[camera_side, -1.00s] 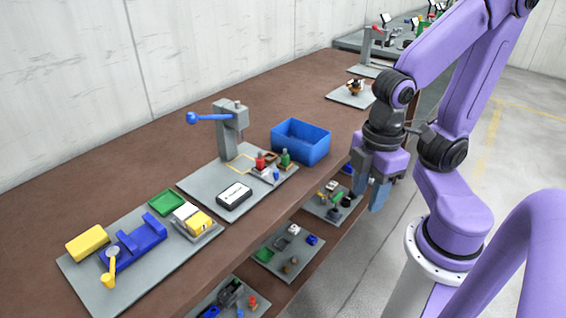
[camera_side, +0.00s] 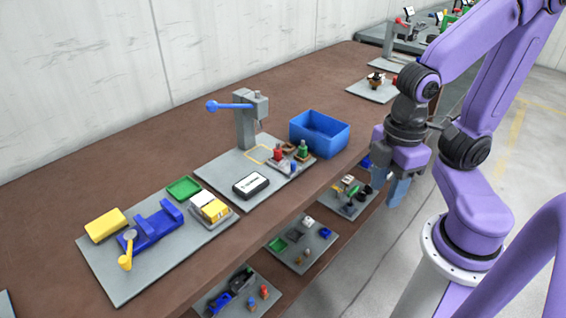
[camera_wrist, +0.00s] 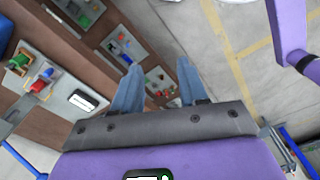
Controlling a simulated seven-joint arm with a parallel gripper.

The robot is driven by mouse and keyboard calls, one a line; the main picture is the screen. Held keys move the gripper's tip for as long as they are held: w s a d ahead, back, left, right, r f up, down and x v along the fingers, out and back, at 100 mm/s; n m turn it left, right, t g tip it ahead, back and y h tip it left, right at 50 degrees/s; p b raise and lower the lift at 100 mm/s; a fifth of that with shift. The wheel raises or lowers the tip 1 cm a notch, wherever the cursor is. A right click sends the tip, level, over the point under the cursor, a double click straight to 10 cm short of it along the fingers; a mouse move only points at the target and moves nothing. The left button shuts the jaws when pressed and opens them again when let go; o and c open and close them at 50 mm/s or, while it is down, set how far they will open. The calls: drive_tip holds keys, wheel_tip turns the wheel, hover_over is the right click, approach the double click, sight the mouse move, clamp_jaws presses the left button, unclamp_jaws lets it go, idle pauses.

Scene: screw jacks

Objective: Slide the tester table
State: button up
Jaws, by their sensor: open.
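A grey plate (camera_side: 215,172) on the brown bench carries a grey column press with a blue-knobbed lever (camera_side: 245,118), which looks like a tester. A yellow-outlined square (camera_side: 256,154) lies at its foot. I cannot tell which part is the sliding table. Beside it, red and green screw jacks stand on a small tray (camera_side: 290,168), and a black box with a white label (camera_side: 251,184) lies in front. My gripper (camera_side: 395,192) is open and empty, pointing down beyond the bench's front edge. In the wrist view, its fingers (camera_wrist: 159,70) are apart; the labelled box (camera_wrist: 83,99) shows at left.
A blue bin (camera_side: 320,134) stands right of the press. A left plate holds a blue vise (camera_side: 150,228), a yellow block (camera_side: 105,225) and a green tray (camera_side: 184,188). A lower shelf (camera_side: 265,237) bears plates of small parts. Floor right of the bench is clear.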

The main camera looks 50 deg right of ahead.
idle(0.3)
drive_tip(key=m, duration=1)
hover_over(293, 162)
wheel_tip(293, 162, down, 16)
drive_tip(key=shift+f, duration=0.1)
drive_tip(key=shift+a, duration=0.1)
clamp_jaws()
